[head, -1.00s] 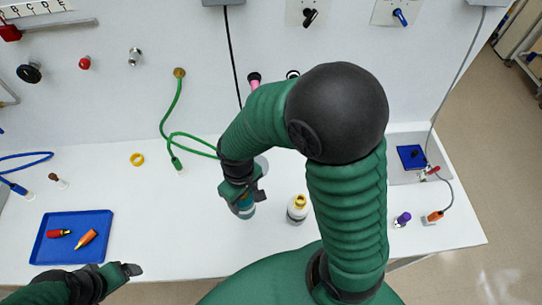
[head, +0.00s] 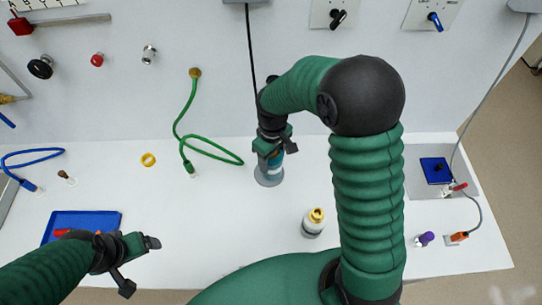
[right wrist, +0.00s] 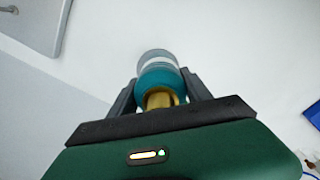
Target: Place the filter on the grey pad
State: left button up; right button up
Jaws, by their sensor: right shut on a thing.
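The filter is a teal cylinder with a pale band (head: 273,164). My right gripper (head: 271,148) is shut on it and holds it about upright. The round grey pad (head: 267,180) shows around and below the filter's lower end. I cannot tell whether the filter touches the pad. In the right wrist view the filter (right wrist: 161,80) sits between the two fingers, with a gold part nearest the palm. My left gripper (head: 140,264) is open and empty, near the blue tray (head: 113,217).
A black cable (head: 250,50) hangs behind. The table's front middle is clear.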

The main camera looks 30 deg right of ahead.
jog(key=shift+w+f, duration=0.1)
jog(key=shift+w, duration=1.05)
notch_tip(320, 180, down, 3)
jog(key=shift+w+a+f+p, duration=0.1)
jog(key=shift+f+p, duration=0.05)
jog(key=shift+p, duration=0.25)
jog(key=shift+d+f, duration=0.15)
jog(key=shift+d, duration=0.1)
jog(key=o, duration=1.7)
jog(key=shift+c, duration=0.2)
jog(key=shift+a, duration=0.15)
